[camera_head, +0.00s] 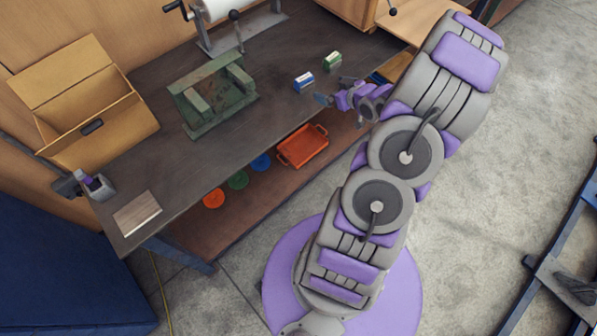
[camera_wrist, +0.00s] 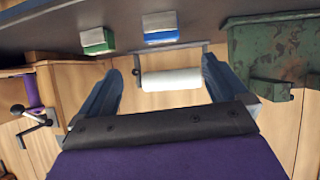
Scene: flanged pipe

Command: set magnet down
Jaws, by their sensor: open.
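A small blue block with a pale top (camera_head: 303,82) rests on the dark workbench (camera_head: 290,115), and a similar green block (camera_head: 332,60) rests behind it to the right. I cannot tell which of them is the magnet. My gripper (camera_head: 335,92) is open near the bench's front edge, just right of the blue block. In the wrist view, which looks upside down, the fingers of my gripper (camera_wrist: 160,72) are apart with nothing held between them. The blue block (camera_wrist: 161,30) and the green block (camera_wrist: 98,40) show beyond the fingertips, apart from them.
A green metal fixture (camera_head: 213,95) stands left of the blocks, and a paper roll holder (camera_head: 222,10) stands behind. An open cardboard box (camera_head: 95,105) is at the far left. An orange tray (camera_head: 302,146) sits on the lower shelf. Bare bench lies around the blocks.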

